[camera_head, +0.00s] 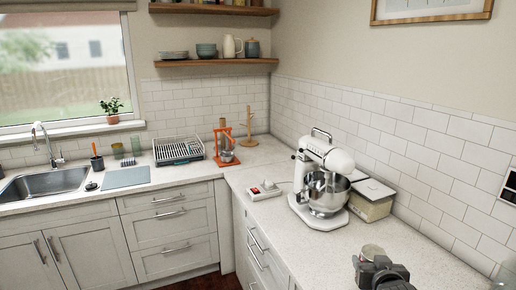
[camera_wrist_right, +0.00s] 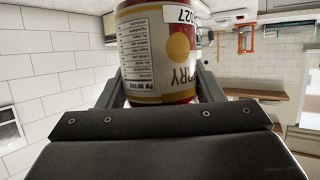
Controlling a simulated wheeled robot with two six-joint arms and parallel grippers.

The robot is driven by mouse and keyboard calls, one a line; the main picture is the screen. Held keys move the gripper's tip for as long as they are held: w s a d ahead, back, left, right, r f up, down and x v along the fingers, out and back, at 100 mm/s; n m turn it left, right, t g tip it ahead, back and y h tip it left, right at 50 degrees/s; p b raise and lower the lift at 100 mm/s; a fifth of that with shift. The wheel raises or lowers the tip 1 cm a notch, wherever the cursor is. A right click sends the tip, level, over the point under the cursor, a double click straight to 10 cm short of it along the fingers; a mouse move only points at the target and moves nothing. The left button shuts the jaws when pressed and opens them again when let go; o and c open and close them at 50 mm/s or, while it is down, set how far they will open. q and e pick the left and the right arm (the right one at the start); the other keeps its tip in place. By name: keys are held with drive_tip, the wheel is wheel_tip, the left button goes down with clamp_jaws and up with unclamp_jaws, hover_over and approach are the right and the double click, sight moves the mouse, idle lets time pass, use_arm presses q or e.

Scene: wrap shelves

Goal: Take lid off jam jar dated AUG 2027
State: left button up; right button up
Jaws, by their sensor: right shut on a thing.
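My right gripper (camera_head: 380,272) is at the bottom right of the head view, over the right counter. It is shut on a jar (camera_wrist_right: 158,50), which fills the top middle of the right wrist view between the two fingers. The jar has a white, red and tan label with an orange round picture, and its print appears upside down. In the head view only the jar's round, tan-grey top (camera_head: 372,251) shows behind the gripper. My left gripper is not in view.
A white stand mixer (camera_head: 332,160) with a steel bowl stands on the right counter, a lidded box (camera_head: 371,205) behind it. A small red-and-white device (camera_head: 264,190) lies left of the mixer. A glassy object (camera_head: 505,274) shows at the bottom right corner. The counter (camera_head: 305,245) before the mixer is clear.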

drive_tip(key=s+a+r+n+y+b, duration=0.1)
drive_tip(key=s+a+r+y+b, duration=0.1)
drive_tip(key=s+a+r+b, duration=0.5)
drive_tip(key=s+a, duration=0.3)
drive_tip(key=shift+a+n, duration=0.2)
drive_tip(key=shift+n, duration=0.2)
